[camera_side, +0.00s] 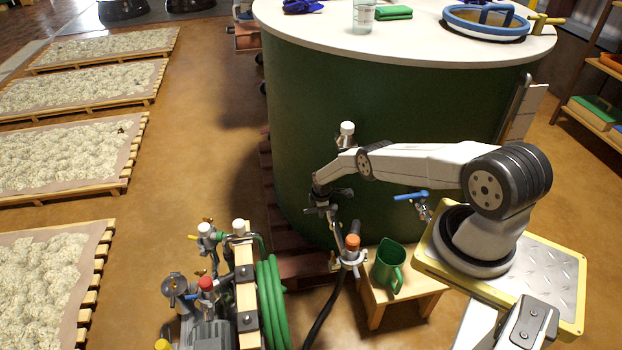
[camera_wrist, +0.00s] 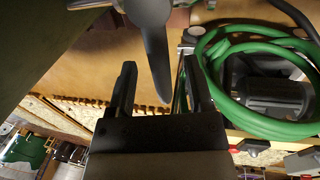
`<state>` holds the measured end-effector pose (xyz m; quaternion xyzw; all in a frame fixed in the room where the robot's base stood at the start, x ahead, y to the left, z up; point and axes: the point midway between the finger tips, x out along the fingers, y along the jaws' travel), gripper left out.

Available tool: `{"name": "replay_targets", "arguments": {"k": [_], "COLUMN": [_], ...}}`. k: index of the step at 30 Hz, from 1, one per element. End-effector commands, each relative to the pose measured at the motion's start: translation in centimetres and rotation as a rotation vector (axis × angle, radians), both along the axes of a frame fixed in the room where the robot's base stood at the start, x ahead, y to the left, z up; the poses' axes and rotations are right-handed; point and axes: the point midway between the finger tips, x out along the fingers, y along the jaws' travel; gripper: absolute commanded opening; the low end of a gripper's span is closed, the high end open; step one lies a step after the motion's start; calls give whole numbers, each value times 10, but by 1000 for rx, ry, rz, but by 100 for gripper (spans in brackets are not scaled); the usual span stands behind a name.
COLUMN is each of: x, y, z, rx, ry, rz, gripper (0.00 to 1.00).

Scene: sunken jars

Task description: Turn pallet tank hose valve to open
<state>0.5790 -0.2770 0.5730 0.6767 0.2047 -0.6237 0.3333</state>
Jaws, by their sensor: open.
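My gripper (camera_side: 322,208) is open beside the lower wall of the big green tank (camera_side: 385,110). In the wrist view my gripper (camera_wrist: 160,88) has its two dark fingers apart. A dark grey tapered lever (camera_wrist: 153,45) comes down from the top and its tip lies in the gap between them; I cannot tell if it touches either finger. Just below my gripper in the side view, a metal fitting with an orange cap (camera_side: 353,241) joins a black hose (camera_side: 325,302). A valve with a blue handle (camera_side: 410,195) sits on the tank wall to the right. Which valve is the pallet tank's is unclear.
A green jug (camera_side: 389,266) stands on a small wooden stool (camera_side: 374,312). A coiled green hose (camera_side: 271,300) and pump fittings (camera_side: 206,284) stand at the lower left; the coil (camera_wrist: 228,45) also shows in the wrist view. Pallets (camera_side: 70,160) line the left floor.

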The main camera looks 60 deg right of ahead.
Motion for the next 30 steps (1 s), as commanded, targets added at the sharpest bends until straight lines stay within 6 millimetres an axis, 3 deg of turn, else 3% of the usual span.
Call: {"name": "replay_targets", "arguments": {"k": [4, 10, 30], "x": [0, 0, 0], "y": [0, 0, 0], "z": [0, 0, 0], "rx": [0, 0, 0], "ry": [0, 0, 0], "rz": [0, 0, 0], "gripper": [66, 2, 0]}}
